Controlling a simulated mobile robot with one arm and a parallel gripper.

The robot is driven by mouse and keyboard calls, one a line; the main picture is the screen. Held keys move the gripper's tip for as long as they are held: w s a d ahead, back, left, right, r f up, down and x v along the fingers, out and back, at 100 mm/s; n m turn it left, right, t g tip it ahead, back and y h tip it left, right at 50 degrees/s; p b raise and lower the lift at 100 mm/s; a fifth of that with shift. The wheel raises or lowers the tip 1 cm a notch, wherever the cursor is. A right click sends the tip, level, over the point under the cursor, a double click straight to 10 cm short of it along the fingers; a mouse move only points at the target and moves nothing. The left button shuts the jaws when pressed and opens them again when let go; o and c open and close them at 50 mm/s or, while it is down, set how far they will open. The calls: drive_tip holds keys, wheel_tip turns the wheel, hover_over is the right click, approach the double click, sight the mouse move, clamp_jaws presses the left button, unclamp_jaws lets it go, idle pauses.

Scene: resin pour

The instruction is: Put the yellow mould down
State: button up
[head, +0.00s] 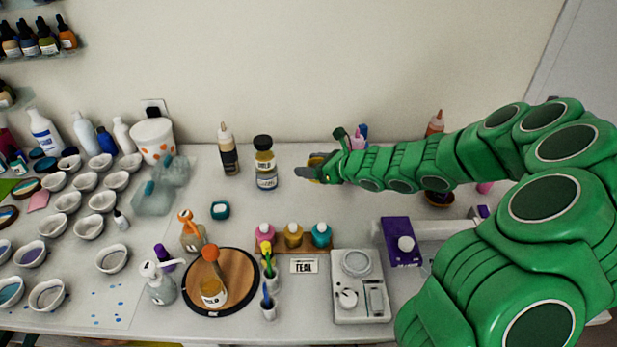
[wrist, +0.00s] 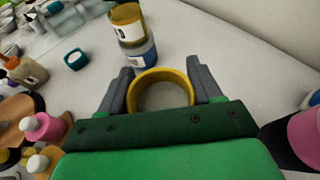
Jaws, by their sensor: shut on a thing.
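The yellow mould (wrist: 161,75) is a round ring with a pale grey inside. My gripper (wrist: 160,82) is shut on it, with one dark grey finger on each side in the wrist view. In the head view my gripper (head: 312,172) is at the back middle of the bench, just right of a dark-capped jar (head: 265,165). Only a sliver of yellow shows there, the rest hidden by my gripper. I cannot tell whether the mould touches the bench top.
The jar also shows ahead in the wrist view (wrist: 131,35). A bottle (head: 228,150) stands left of it. A teal mould (head: 220,210), small colour bottles (head: 293,236) and a scale (head: 360,285) are nearer the front. Bare bench (head: 310,208) lies in front of my gripper.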

sight(309, 186)
drive_tip(key=shift+w+a+f, duration=0.2)
drive_tip(key=shift+w+f, duration=0.65)
drive_tip(key=shift+f, duration=0.15)
drive_tip(key=shift+w+a+f, duration=0.15)
drive_tip(key=shift+w+f, duration=0.65)
drive_tip(key=shift+f, duration=1.8)
drive_tip(key=o, duration=1.1)
drive_tip(key=shift+f, duration=0.1)
drive_tip(key=shift+d, duration=0.1)
drive_tip(key=shift+v, duration=5.9)
drive_tip(key=shift+r, duration=0.2)
